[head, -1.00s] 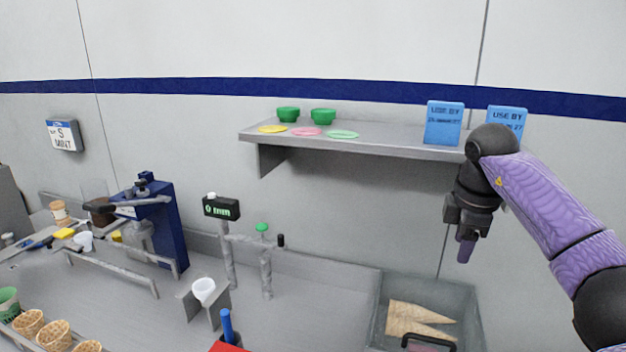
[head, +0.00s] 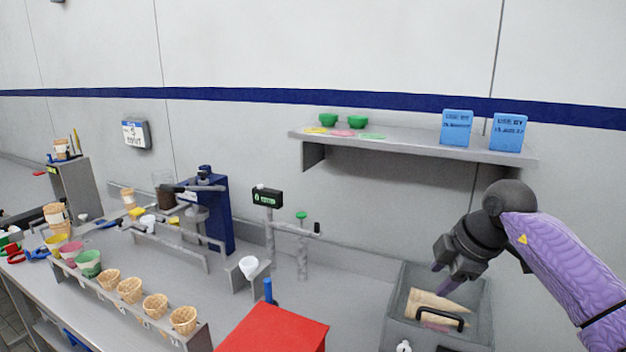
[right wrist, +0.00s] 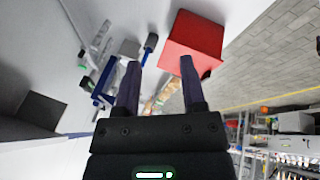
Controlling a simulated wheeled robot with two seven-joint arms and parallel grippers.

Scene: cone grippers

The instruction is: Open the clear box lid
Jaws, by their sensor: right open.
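The clear box (head: 396,325) stands on the counter at the lower right of the head view. Tan cones (head: 437,302) show inside it. A black handle (head: 440,318) is at its front; the see-through lid is hard to make out and looks closed. My right gripper (head: 446,279) is above the back left part of the box, apart from the handle. In the right wrist view its two purple fingers (right wrist: 159,68) are spread with nothing held between them. The clear box is not clearly visible there. My left gripper is out of view.
A red box (head: 275,330) stands left of the clear box, and it also shows in the right wrist view (right wrist: 192,42). A shelf (head: 420,150) with blue boxes overhangs the counter behind. Waffle cups in a rack (head: 140,310) line the front left.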

